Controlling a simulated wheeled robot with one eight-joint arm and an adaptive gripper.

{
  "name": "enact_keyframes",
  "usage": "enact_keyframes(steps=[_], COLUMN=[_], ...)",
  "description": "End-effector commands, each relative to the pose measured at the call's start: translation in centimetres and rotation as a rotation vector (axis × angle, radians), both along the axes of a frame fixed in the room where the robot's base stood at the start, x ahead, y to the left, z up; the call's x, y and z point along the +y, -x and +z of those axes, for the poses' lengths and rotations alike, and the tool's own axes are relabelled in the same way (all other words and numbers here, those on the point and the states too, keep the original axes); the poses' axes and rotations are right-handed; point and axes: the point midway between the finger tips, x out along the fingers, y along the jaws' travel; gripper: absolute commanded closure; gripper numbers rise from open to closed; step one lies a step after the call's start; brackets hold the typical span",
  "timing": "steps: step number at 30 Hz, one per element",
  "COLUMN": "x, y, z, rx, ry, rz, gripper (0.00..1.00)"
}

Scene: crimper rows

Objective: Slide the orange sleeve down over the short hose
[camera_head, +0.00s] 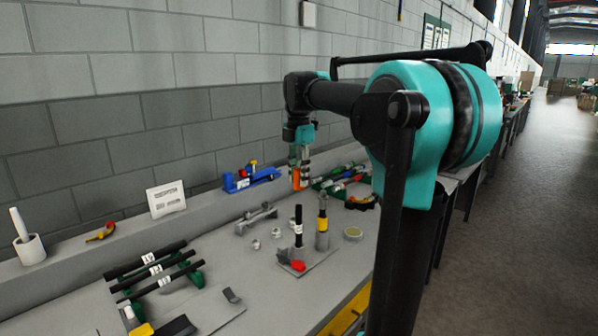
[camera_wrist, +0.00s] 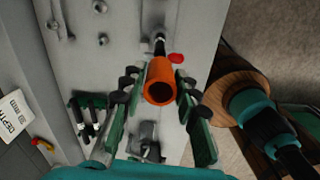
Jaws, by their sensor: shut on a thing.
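My gripper (camera_head: 299,172) is shut on the orange sleeve (camera_head: 296,181), high above the bench. In the wrist view the sleeve (camera_wrist: 158,82) sits between the fingers, its open end facing the camera. A black hose (camera_head: 298,228) with a white label stands upright in a holder on a plate, below the sleeve and apart from it. A black hose also shows beyond the sleeve in the wrist view (camera_wrist: 160,46), partly hidden by it.
A red part (camera_head: 298,266) lies at the front of the plate. A round tin (camera_head: 353,233) is to the right. Black hoses on green supports (camera_head: 196,278) lie at the front left. A blue tool (camera_head: 250,179) and a white card (camera_head: 166,199) are near the wall.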

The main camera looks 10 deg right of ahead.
Motion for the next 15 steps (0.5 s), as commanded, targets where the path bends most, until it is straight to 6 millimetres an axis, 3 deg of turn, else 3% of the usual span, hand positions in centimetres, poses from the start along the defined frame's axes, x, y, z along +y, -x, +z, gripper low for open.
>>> enact_keyframes(steps=[15], x=[0.0], y=[0.0], z=[-3.9], rx=[0.0], ry=[0.0], rz=[0.0], gripper=[0.89])
